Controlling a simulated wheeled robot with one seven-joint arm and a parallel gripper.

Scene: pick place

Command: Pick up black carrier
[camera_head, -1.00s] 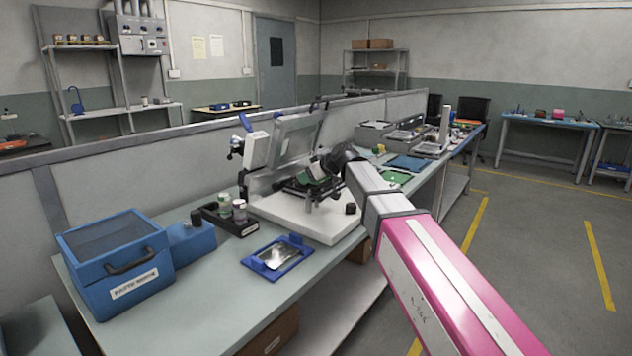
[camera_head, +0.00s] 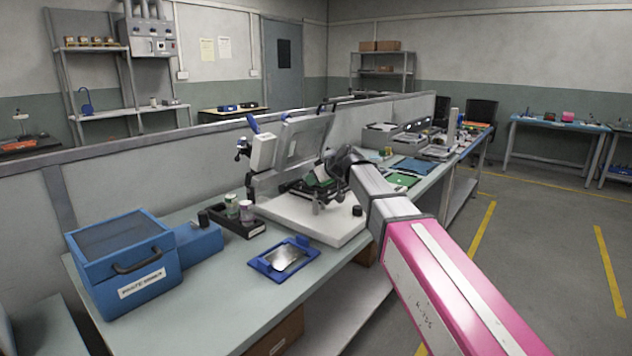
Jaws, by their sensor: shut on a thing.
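The black carrier (camera_head: 298,187) is a small dark frame in the open white machine (camera_head: 310,218), with a green board (camera_head: 323,174) tilted at its upper side. My gripper (camera_head: 328,172) reaches in from the right and is shut on the carrier. The dark wrist hides part of the fingers and of the carrier's right side. I cannot tell whether the carrier is clear of the machine's base.
The machine's raised lid (camera_head: 300,142) stands close behind my gripper. A blue tray with a metal plate (camera_head: 285,258), a black holder with jars (camera_head: 238,224) and a blue box (camera_head: 122,262) are on the bench. Bare bench top lies at the front.

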